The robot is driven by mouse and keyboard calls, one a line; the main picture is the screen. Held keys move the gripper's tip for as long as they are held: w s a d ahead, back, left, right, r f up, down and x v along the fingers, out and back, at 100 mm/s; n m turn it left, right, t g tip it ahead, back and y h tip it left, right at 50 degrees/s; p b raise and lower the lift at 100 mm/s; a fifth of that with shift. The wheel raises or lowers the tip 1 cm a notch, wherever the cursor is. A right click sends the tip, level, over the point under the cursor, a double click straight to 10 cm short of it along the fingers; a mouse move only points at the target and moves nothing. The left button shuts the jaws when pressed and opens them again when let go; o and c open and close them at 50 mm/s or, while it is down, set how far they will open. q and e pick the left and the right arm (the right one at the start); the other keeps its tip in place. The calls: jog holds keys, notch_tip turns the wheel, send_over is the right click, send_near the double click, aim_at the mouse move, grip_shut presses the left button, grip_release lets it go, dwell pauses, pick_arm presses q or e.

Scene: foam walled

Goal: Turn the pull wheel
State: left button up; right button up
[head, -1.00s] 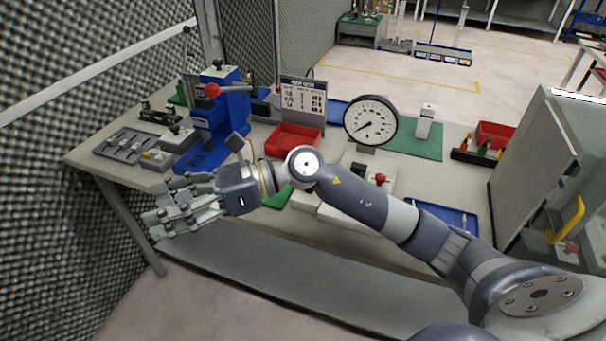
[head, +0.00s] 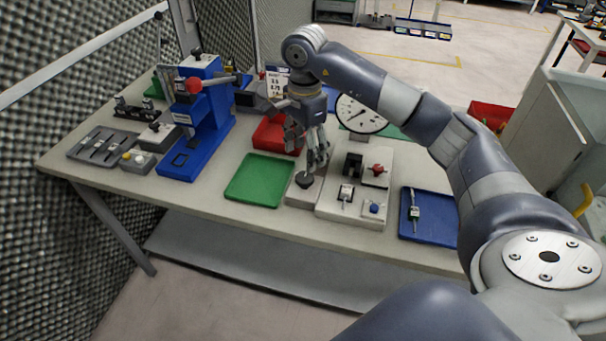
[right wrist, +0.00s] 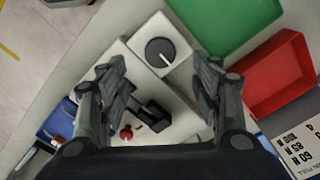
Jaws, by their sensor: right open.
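A dark round knob with a white line, the likeliest pull wheel, sits on a small white box (head: 304,195) on the bench. In the right wrist view the knob (right wrist: 160,52) shows from above, with its line pointing toward the lower right. My right gripper (head: 314,163) points down just above and behind the knob. In the right wrist view its open fingers (right wrist: 160,85) stand apart, and the knob shows beyond them, between their lines. I see no contact with the knob. My left gripper is not in view.
A white panel (head: 335,208) with a red knob, a black bracket and a blue knob adjoins the box on the right. A green tray (head: 258,181) lies left of it, a red bin (head: 268,133) behind. A round dial (head: 361,116) and blue press (head: 207,125) stand nearby.

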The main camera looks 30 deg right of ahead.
aim_at(304, 177)
notch_tip(304, 177, down, 9)
jog(key=shift+f+p, duration=0.1)
jog(key=shift+p, duration=0.8)
jog(key=shift+c, duration=0.6)
jog(key=c, duration=1)
